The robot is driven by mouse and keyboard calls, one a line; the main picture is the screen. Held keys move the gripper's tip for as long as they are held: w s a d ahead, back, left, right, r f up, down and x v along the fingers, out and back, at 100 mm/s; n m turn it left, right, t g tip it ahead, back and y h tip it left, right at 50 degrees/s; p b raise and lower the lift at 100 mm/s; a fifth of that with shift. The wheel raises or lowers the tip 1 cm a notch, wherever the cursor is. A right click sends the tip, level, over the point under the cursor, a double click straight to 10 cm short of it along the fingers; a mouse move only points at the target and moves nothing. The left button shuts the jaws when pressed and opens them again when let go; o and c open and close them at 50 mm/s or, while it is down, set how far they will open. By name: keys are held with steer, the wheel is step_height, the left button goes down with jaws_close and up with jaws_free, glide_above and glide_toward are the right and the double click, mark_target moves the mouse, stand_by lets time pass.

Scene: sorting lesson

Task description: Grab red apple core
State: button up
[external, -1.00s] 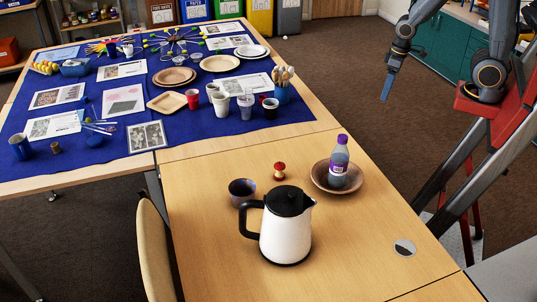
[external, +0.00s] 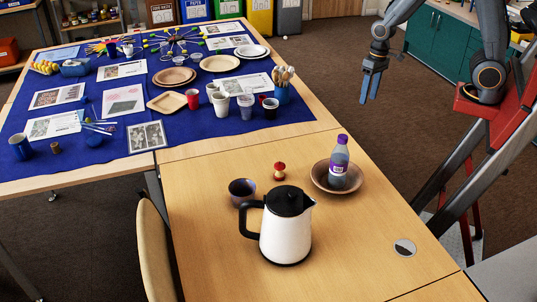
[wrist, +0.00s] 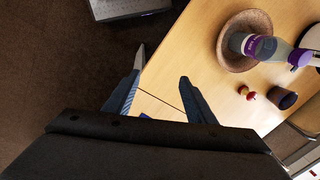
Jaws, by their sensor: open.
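The red apple core (external: 279,171) stands on the wooden table between a dark cup (external: 242,191) and a brown bowl (external: 320,181). In the wrist view the apple core (wrist: 246,92) is small, at the right, between the bowl (wrist: 222,50) and the cup (wrist: 284,98). My gripper (external: 369,86) hangs empty beyond the table's right edge, well above the floor and apart from the apple core. In the wrist view its two fingers (wrist: 161,82) are spread apart with nothing between them.
A purple-capped bottle (external: 338,165) stands in the bowl. A white kettle (external: 286,230) with a black lid and handle stands in front of the apple core. A blue-covered table (external: 130,90) at the back left holds cups, plates and papers. The table's right front is mostly clear.

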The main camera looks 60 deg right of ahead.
steer(key=w+a+f+m+g+y+b, duration=0.1)
steer(key=w+a+f+m+y, duration=0.15)
steer(key=w+a, duration=0.35)
steer(key=w+a+f+m+y, duration=0.1)
steer(key=w+a+f+m, duration=0.35)
steer(key=a, duration=0.25)
steer(key=m+y+b, duration=0.1)
steer(key=m+y, duration=0.3)
steer(key=m, duration=0.3)
glide_toward(279, 169)
steer(key=f, duration=0.4)
steer(key=shift+w+d, duration=0.35)
steer(key=shift+d, duration=0.05)
steer(key=shift+a+r+p+x, duration=0.1)
steer(key=shift+p+x, duration=0.6)
steer(key=shift+x, duration=1.25)
steer(key=shift+a+r+p+x, duration=0.1)
steer(key=shift+p+x, duration=0.6)
steer(key=shift+x, duration=1.25)
steer(key=shift+s, duration=0.1)
steer(key=c, duration=1)
steer(key=shift+r, duration=0.15)
